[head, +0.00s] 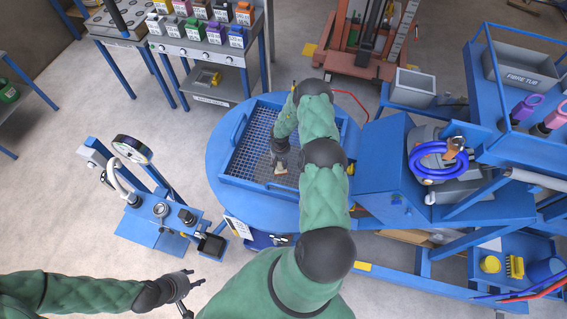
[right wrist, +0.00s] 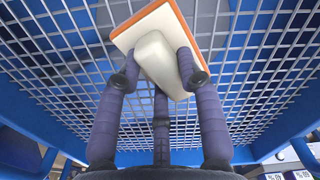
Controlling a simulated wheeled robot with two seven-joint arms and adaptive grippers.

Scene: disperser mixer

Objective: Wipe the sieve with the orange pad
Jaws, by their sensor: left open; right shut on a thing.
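The sieve (head: 252,132) is a square metal mesh in a blue frame on a round blue base in the head view. Its mesh fills the right wrist view (right wrist: 60,65). The orange pad (right wrist: 118,38) has a white layer with an orange edge and a pale grip block on its back. My right gripper (right wrist: 160,68) is shut on that block, with fingers on both sides. In the head view the right gripper (head: 280,158) is over the sieve's lower middle. The pad is against or just over the mesh; contact is hard to tell. My left gripper (head: 192,285) is open and empty, low at left.
A blue gauge stand (head: 165,215) is left of the sieve. A blue cabinet (head: 383,165) is close on its right. A shelf with coloured tubs (head: 205,40) stands behind. A blue rack with a grey fibre tub (head: 520,70) is at right.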

